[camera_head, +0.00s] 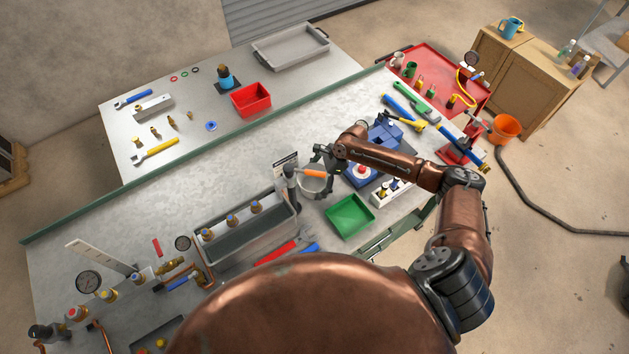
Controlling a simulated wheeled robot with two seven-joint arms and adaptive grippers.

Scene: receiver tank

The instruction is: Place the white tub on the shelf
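A pale round tub (312,188), the only thing I see that fits the white tub, stands on the near metal bench, left of the green tray. An orange-handled item lies across its top. My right gripper (322,158) is above and just beside the tub's far rim, reached over from the right. The fingertips are small and dark against the bench, and I cannot tell whether they touch the tub. A grey shelf rack (606,35) is partly visible at the top right edge. My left gripper is not in view.
A green tray (350,216), a grey basin (245,238) and a dark upright post (290,178) stand close around the tub. A blue vice-like device (382,136) is behind my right forearm. An orange bucket (503,129) and wooden cabinets (525,75) stand on the right.

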